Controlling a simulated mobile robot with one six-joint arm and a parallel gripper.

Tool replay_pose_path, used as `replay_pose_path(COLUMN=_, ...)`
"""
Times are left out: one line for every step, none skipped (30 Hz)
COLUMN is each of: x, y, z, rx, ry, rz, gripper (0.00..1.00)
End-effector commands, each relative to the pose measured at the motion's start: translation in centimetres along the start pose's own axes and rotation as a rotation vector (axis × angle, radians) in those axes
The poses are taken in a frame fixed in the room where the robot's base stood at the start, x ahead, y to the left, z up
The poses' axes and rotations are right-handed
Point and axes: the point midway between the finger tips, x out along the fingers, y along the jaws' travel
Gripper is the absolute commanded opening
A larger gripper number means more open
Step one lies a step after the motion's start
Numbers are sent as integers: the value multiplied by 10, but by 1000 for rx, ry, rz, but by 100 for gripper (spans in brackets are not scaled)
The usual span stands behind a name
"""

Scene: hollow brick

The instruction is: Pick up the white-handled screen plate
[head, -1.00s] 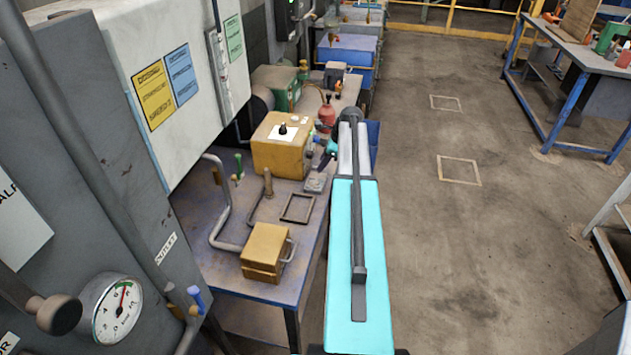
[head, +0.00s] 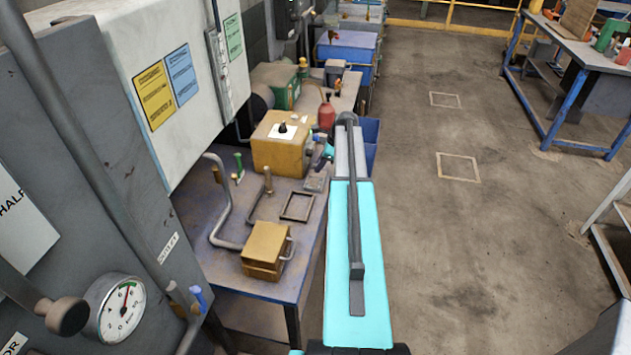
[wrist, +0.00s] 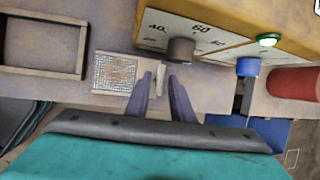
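The screen plate (head: 314,183) lies flat on the bench, in front of the yellow box's lower right corner. In the wrist view its square mesh (wrist: 114,73) has a pale rim, and a short white handle (wrist: 161,70) shows at its right side. My gripper (wrist: 160,76) is open, its two purple fingers pointing at the handle. The handle shows between the fingertips; I cannot tell whether they are level with it or touching it. In the head view my gripper (head: 325,162) is small and partly hidden by my arm, just beyond the plate.
The yellow box (head: 281,143) with a dial stands close behind the plate; its green lamp (wrist: 268,40) and a blue knob (wrist: 248,67) are near my fingers. A red bottle (head: 327,114) is beyond. An empty dark frame (head: 297,207) and a smaller yellow box (head: 266,249) lie nearer.

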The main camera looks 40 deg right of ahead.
Motion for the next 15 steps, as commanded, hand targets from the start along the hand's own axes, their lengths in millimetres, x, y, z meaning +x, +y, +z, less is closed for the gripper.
replay_pose_path(x=0, y=0, z=0, rx=0, ry=0, rz=0, gripper=13)
replay_pose_path(x=0, y=0, z=0, rx=0, ry=0, rz=0, gripper=8)
replay_pose_path(x=0, y=0, z=0, rx=0, ry=0, rz=0, gripper=1)
replay_pose_path(x=0, y=0, z=0, rx=0, ry=0, rz=0, gripper=0)
replay_pose_path(x=0, y=0, z=0, rx=0, ry=0, rz=0, gripper=0)
replay_pose_path(x=0, y=0, z=0, rx=0, ry=0, rz=0, gripper=0)
replay_pose_path(x=0, y=0, z=0, rx=0, ry=0, rz=0, gripper=0)
replay_pose_path(x=0, y=0, z=0, rx=-1, ry=0, rz=0, gripper=0)
replay_pose_path(x=0, y=0, z=1, rx=0, ry=0, rz=0, gripper=0)
replay_pose_path(x=0, y=0, z=1, rx=-1, ry=0, rz=0, gripper=0)
replay_pose_path(x=0, y=0, z=1, rx=-1, ry=0, rz=0, gripper=0)
replay_pose_path(x=0, y=0, z=1, rx=-1, ry=0, rz=0, gripper=0)
replay_pose_path(x=0, y=0, z=1, rx=-1, ry=0, rz=0, gripper=0)
replay_pose_path(x=0, y=0, z=1, rx=-1, ry=0, rz=0, gripper=0)
replay_pose_path(x=0, y=0, z=1, rx=-1, ry=0, rz=0, gripper=0)
